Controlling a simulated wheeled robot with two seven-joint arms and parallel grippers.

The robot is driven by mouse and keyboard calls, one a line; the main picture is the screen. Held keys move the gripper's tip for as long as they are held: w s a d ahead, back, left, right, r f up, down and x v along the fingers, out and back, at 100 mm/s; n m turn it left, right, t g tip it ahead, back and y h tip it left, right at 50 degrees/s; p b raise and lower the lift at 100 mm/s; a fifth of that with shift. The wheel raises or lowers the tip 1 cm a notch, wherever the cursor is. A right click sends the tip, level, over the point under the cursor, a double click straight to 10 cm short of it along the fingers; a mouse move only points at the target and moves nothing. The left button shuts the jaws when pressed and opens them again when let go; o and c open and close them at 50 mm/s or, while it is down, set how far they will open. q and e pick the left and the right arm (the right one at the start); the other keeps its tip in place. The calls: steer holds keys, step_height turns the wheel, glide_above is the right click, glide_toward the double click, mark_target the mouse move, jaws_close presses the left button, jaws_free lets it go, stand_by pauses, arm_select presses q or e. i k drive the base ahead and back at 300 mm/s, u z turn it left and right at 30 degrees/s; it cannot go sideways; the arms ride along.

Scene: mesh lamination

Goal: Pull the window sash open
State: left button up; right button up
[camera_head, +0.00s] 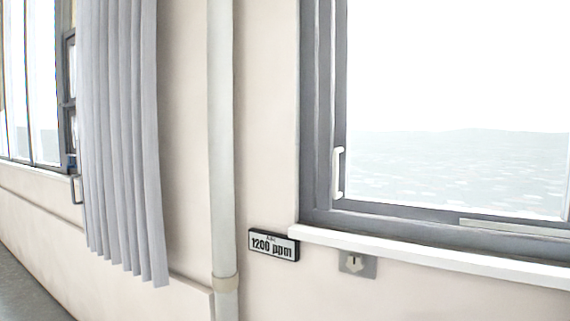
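A window sash (324,130) with a grey frame and a large bright pane fills the right side of the head view. A white vertical handle (338,173) is fixed on the left upright of the sash, near its lower end. The sash stands against the left part of the grey outer frame (308,110), with no clear gap that I can make out. The top and right side of the window are cut off by the picture. Neither of my grippers shows in this view.
A white sill (430,256) juts out below the window. A pale vertical pipe (222,140) and a grey curtain (120,140) stand to the left, beside another window (30,80).

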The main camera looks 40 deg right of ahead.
mark_target(543, 226)
steer(key=k, duration=0.65)
steer(key=z, duration=1.8)
steer(key=i, duration=0.1)
steer(key=u, duration=0.2)
